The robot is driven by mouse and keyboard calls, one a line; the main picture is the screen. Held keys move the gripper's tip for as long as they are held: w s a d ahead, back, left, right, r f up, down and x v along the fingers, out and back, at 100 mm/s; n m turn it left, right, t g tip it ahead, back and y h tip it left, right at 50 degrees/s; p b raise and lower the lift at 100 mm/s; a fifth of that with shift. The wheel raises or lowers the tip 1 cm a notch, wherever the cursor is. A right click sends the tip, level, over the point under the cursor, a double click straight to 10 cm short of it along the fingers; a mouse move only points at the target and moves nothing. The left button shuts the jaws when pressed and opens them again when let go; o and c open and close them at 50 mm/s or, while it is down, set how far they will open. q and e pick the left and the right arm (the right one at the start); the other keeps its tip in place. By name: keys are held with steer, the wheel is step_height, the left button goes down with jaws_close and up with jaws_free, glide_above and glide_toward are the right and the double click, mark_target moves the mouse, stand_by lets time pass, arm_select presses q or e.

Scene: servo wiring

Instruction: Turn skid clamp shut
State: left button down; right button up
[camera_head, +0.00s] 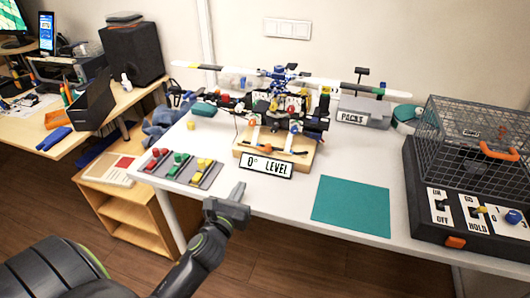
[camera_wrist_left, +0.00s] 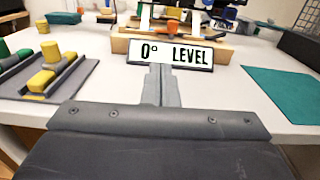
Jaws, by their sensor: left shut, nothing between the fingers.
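A model helicopter (camera_head: 282,98) stands on a wooden block (camera_head: 243,156) at the middle of the white table. Its skids sit over the block, with small dark and orange fittings (camera_head: 258,147) that look like the skid clamp; I cannot tell how it is turned. A "0° LEVEL" sign (camera_head: 266,166) is at the block's front; it also shows in the left wrist view (camera_wrist_left: 171,53). My left gripper (camera_head: 239,190) is shut and empty at the table's front edge, in front of the sign and apart from the block. In the left wrist view its closed fingers (camera_wrist_left: 162,78) point toward the sign.
A grey tray (camera_head: 205,180) with red, green and yellow pieces lies left. A teal mat (camera_head: 351,205) lies right. A wire cage (camera_head: 480,135) on a switch box (camera_head: 440,236) stands far right. A "PACKS" box (camera_head: 362,111) is behind. White tabletop around the mat is clear.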

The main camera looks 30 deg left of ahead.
mark_target(261, 149)
arm_select(q)
steer(key=shift+w+d+r, duration=0.1)
steer(key=shift+w+r, duration=0.1)
steer(key=shift+w, duration=0.5)
steer(key=b+x, duration=0.1)
steer(key=x, duration=1.1)
steer(key=shift+r, duration=0.2)
steer(key=shift+w, duration=0.55)
arm_select(e)
steer(key=shift+w+f, duration=0.4)
steer(key=shift+w, duration=0.05)
steer(key=shift+s, duration=0.1)
arm_select(q)
steer(key=shift+a, duration=0.25)
